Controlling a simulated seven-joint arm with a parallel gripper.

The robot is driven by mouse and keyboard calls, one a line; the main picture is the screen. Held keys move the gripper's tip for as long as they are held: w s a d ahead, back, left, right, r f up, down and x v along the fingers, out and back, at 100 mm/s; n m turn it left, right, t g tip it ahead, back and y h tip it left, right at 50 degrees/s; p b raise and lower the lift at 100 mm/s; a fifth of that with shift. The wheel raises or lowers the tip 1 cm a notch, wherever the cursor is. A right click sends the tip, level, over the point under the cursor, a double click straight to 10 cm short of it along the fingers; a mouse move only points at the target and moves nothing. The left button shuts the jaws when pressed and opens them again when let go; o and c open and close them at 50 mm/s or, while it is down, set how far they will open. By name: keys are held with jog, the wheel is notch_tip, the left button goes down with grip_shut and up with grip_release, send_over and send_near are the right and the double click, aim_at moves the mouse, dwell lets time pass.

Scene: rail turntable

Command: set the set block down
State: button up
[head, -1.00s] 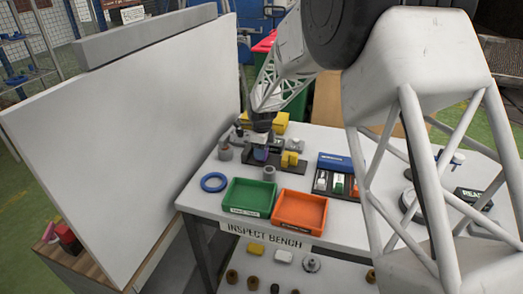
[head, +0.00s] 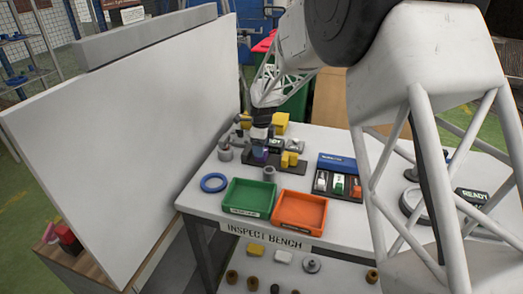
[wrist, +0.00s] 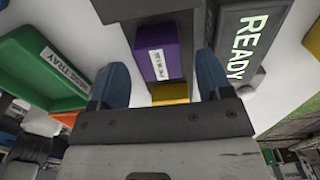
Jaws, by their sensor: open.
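The set block, a purple block with a white label (wrist: 163,52), shows in the wrist view just beyond and between my fingertips. In the head view it is a small purple patch (head: 259,153) on the dark fixture (head: 266,166) on the bench. My gripper (wrist: 162,76) has its two blue fingers spread, with a gap to each side of the block. In the head view my gripper (head: 261,135) is right above the block. Whether the block's underside rests fully on the fixture is hidden.
A yellow piece (head: 289,159) stands beside the block. A dark READY display (wrist: 240,42) is close to the right finger in the wrist view. A green tray (head: 248,197), an orange tray (head: 299,210) and a blue ring (head: 214,182) lie nearer the front. A white panel (head: 120,130) stands at left.

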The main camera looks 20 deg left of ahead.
notch_tip(320, 180, up, 10)
dwell(0.5)
dwell(0.4)
jog(key=shift+d, duration=0.1)
jog(key=s+d+r+n, duration=0.35)
jog(key=s+d, duration=0.25)
jog(key=d, duration=0.3)
jog(key=s+d+r+n+t, duration=0.1)
jog(key=s+d+r+n, duration=0.1)
jog(key=s+d+r, duration=0.5)
jog(key=s+d+r+n, duration=0.2)
jog(key=s+d+n, duration=0.15)
jog(key=d, duration=0.75)
jog(key=s+d+f+n, duration=0.1)
jog(key=s+d+n, duration=0.2)
jog(key=s, duration=0.6)
jog(key=s+d+f+n+t, duration=0.1)
jog(key=s+d+n, duration=0.2)
jog(key=s+d, duration=0.5)
jog(key=s+d+f+n, duration=0.2)
jog(key=s+d, duration=0.3)
jog(key=s, duration=0.6)
jog(key=shift+d+n+t, duration=0.2)
jog(key=shift+n+t, duration=0.1)
jog(key=shift+n, duration=0.1)
